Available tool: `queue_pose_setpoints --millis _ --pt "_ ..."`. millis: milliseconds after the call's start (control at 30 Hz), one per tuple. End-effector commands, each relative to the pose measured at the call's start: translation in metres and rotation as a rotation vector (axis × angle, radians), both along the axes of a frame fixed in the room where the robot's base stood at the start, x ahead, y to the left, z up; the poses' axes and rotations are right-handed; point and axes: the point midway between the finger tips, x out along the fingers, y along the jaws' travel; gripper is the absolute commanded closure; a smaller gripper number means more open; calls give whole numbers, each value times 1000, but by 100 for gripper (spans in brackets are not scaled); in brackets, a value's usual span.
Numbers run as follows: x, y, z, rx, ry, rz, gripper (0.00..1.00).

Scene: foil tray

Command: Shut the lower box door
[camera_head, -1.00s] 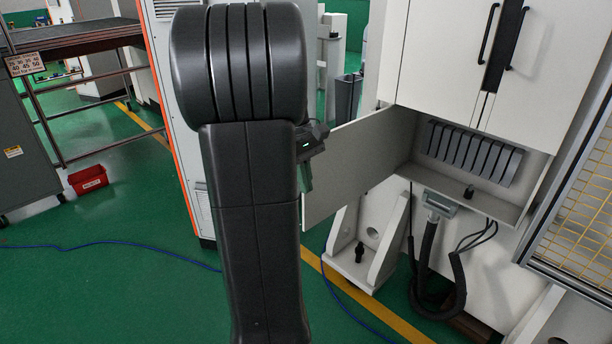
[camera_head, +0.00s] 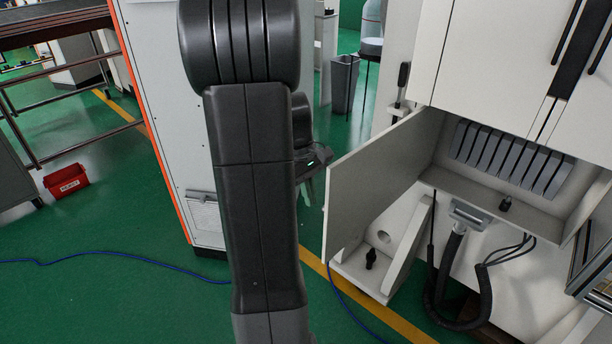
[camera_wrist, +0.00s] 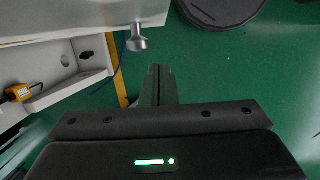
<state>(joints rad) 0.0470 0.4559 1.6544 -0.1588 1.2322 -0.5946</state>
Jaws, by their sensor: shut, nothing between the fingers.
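The lower box door (camera_head: 372,190) is a flat pale grey panel standing wide open, swung out to the left of its box (camera_head: 480,195). My gripper (camera_head: 307,188) is partly hidden behind my arm, just left of the door's free edge, with a narrow gap in the picture. In the wrist view my gripper (camera_wrist: 158,72) is shut and empty. The door (camera_wrist: 60,18) crosses the upper left there, with a round metal knob (camera_wrist: 137,41) on it close to the fingertips. The fingers look apart from the knob.
The box holds a row of grey slats (camera_head: 510,158). A white foot bracket (camera_head: 385,255) and a black hose (camera_head: 450,280) are below it. A tall white cabinet (camera_head: 165,110) stands left. Green floor is free around the red bin (camera_head: 66,181).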

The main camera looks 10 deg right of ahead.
Motion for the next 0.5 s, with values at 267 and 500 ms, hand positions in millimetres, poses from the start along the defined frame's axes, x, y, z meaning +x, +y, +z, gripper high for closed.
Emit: queue_pose_setpoints --millis 267,500 --pt "-27 -20 4 0 -2 -2 100" --pt "-30 -22 3 0 -2 -1 100"
